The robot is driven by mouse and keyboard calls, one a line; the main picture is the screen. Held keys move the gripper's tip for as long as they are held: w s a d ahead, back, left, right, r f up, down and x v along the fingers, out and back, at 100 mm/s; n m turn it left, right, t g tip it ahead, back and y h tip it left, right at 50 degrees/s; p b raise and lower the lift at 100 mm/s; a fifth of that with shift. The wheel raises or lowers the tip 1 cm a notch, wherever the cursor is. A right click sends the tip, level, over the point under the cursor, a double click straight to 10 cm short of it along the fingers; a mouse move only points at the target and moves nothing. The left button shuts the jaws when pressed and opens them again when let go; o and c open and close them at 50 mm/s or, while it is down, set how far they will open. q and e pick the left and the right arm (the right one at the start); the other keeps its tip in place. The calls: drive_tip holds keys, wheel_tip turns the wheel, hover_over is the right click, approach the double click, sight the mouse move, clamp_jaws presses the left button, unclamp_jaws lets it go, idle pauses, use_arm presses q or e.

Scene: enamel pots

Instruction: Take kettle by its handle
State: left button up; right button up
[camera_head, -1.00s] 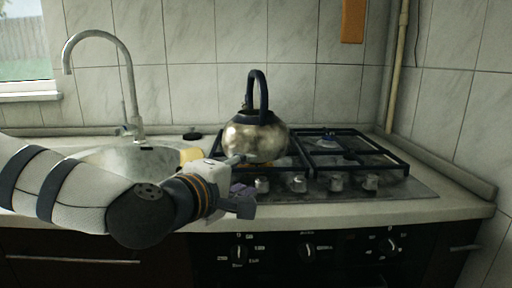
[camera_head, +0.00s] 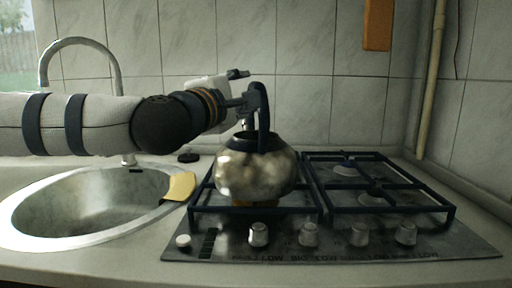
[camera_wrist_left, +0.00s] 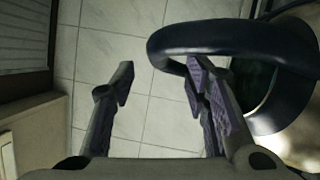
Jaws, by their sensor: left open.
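The kettle (camera_head: 255,172) is a stained metal pot with a dark rim. It stands upright on the left part of the stove, and its dark arched handle (camera_head: 263,118) rises above it. My left gripper (camera_head: 246,88) is open beside the upper left of the handle. In the left wrist view the handle (camera_wrist_left: 235,38) curves across the upper right. The right finger of the gripper (camera_wrist_left: 160,78) overlaps the handle there; the left finger is clear of it. I cannot tell whether the finger touches the handle. My right gripper is not in view.
The gas stove (camera_head: 400,240) has dark grates and several knobs in front. A round sink (camera_head: 40,232) with a tall faucet (camera_head: 80,42) lies to the left, with a yellow sponge-like item (camera_head: 180,187) at its edge. The tiled wall (camera_head: 305,110) stands close behind.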

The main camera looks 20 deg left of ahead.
sight(252, 88)
use_arm(q)
drive_tip(key=w, duration=0.6)
drive_tip(key=shift+d+r, duration=0.25)
drive_tip(key=shift+d, duration=0.05)
clamp_jaws()
drive_tip(key=shift+r, duration=0.2)
